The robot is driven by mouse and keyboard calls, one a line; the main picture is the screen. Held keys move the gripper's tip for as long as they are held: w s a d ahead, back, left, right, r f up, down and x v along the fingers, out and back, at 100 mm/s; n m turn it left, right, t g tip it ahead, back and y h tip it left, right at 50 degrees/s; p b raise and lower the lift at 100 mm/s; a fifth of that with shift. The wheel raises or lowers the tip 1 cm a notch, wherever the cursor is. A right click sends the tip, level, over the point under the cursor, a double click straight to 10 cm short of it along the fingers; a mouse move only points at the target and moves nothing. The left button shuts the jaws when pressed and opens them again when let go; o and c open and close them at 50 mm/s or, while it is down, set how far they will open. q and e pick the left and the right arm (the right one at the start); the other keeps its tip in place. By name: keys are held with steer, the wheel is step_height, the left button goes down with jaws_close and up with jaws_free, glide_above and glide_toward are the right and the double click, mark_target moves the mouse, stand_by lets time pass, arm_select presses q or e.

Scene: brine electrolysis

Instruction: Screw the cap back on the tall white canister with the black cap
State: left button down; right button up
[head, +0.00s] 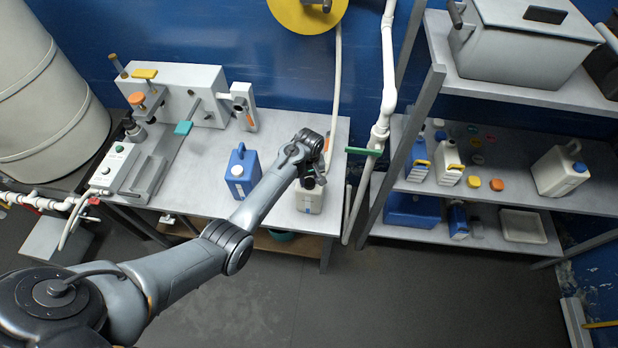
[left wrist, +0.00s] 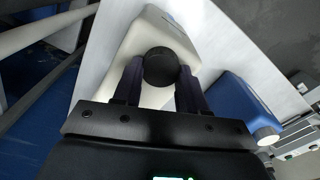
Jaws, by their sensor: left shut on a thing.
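The white canister (head: 309,201) stands upright on the bench, near its right end. My left gripper (head: 309,180) is directly above it and hides most of its top. In the left wrist view the canister (left wrist: 146,32) shows pale behind the round black cap (left wrist: 160,64). The two dark fingers of my left gripper (left wrist: 161,72) are closed on either side of the cap. The cap is over the top of the canister; I cannot tell whether its threads are engaged. My right gripper is in neither view.
A blue jug (head: 242,173) with a white cap stands left of the canister. A white pipe (head: 386,85) with a green handle rises right of the bench. Shelves with several bottles and loose caps are at the right. The bench between jug and press (head: 172,95) is clear.

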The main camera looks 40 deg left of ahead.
arm_select(q)
steer(key=m, duration=0.1)
steer(key=m+p, duration=0.1)
steer(key=shift+r+m, duration=0.2)
steer(key=shift+m, duration=0.1)
steer(key=shift+f+m+p, duration=0.1)
steer(key=shift+m+p, duration=0.35)
steer(key=shift+m, duration=0.55)
steer(key=shift+f, duration=0.1)
